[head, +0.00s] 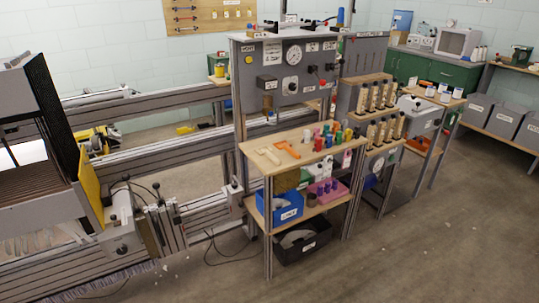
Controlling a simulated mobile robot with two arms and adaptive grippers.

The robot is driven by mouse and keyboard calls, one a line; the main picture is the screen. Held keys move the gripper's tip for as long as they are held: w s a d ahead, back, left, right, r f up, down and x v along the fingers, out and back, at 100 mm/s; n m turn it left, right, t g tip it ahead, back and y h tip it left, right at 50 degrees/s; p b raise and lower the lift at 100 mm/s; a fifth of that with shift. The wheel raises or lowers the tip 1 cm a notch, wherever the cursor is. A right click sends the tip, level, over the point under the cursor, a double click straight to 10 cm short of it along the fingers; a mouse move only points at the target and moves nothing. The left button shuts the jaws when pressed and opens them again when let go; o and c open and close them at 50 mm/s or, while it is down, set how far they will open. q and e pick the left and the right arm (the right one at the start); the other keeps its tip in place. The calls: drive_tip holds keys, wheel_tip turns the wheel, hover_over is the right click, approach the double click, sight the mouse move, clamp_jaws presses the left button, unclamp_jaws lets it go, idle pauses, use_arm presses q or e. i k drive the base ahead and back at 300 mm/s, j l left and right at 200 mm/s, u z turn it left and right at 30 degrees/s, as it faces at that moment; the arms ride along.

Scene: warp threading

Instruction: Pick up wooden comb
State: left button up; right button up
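A small pale, wood-coloured flat piece (268,155) lies near the left end of the wooden shelf top (310,166). It may be the wooden comb, but it is too small to make out any teeth. Neither of my grippers is in view.
An orange tool (287,149) lies just right of the pale piece, and several coloured spools (328,137) stand further right. A blue bin (280,207) and a black bin (302,241) sit below. A metal frame machine (120,215) fills the left. The floor at front right is clear.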

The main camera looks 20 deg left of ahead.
sight(264, 150)
drive_tip(key=i+j+z, duration=0.2)
drive_tip(key=i+j, duration=0.2)
drive_tip(key=i+j+z, duration=0.2)
drive_tip(key=i+j, duration=0.15)
drive_tip(key=j, duration=0.25)
